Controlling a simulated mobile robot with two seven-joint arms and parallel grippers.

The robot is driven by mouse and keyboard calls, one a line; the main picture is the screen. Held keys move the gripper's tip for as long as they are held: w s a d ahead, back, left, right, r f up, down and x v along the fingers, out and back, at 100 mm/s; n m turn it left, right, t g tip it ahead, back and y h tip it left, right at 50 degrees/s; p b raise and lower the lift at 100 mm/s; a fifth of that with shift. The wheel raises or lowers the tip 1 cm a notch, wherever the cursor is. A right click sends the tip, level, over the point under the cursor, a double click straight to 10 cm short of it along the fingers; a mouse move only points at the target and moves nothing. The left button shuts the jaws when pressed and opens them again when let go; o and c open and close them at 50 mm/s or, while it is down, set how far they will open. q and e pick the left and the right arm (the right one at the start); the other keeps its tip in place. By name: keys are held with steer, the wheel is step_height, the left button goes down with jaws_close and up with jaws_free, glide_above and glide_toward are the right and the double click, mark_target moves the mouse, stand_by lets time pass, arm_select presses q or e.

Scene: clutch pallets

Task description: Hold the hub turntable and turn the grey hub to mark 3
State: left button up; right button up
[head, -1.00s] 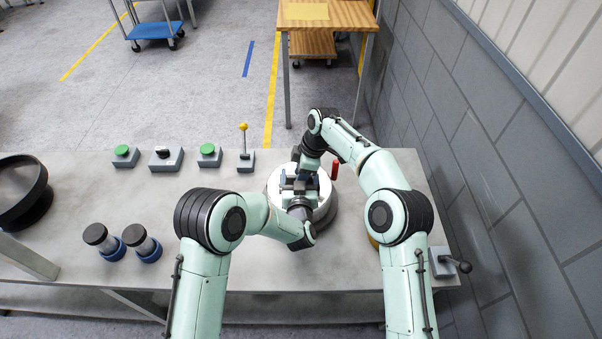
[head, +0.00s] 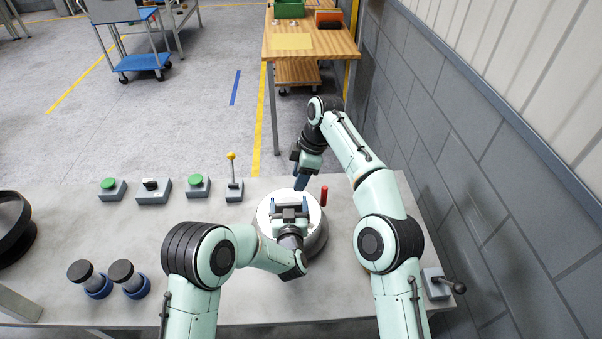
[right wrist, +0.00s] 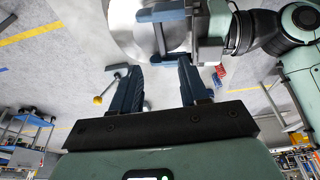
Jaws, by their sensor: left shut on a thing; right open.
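The hub turntable (head: 267,212) is a round pale metal disc on a darker base on the bench, and its disc (right wrist: 125,30) also shows in the right wrist view. My left gripper (head: 290,212) reaches over the disc from the front, its blue fingers shut at the grey hub in the middle. The hub itself is mostly hidden by the fingers. My right gripper (head: 301,184) is above the back edge of the disc, apart from the hub. In the right wrist view its blue fingers (right wrist: 160,85) are wide open with nothing between them. I cannot make out any marks.
A red handle (head: 324,196) stands close to the turntable's right side. Green-button boxes (head: 198,186) and a yellow-knob lever (head: 233,185) line the back left of the bench. Two dark-capped cylinders (head: 127,278) stand front left. A lever box (head: 437,283) is at the right edge.

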mark_target(289, 203)
steer(key=shift+r, duration=0.35)
steer(key=shift+y, duration=0.6)
steer(key=x, duration=0.4)
steer(key=d+x, duration=0.1)
steer(key=x, duration=0.6)
steer(key=shift+d+f, duration=0.15)
steer(key=shift+f, duration=0.45)
jaws_close()
jaws_free()
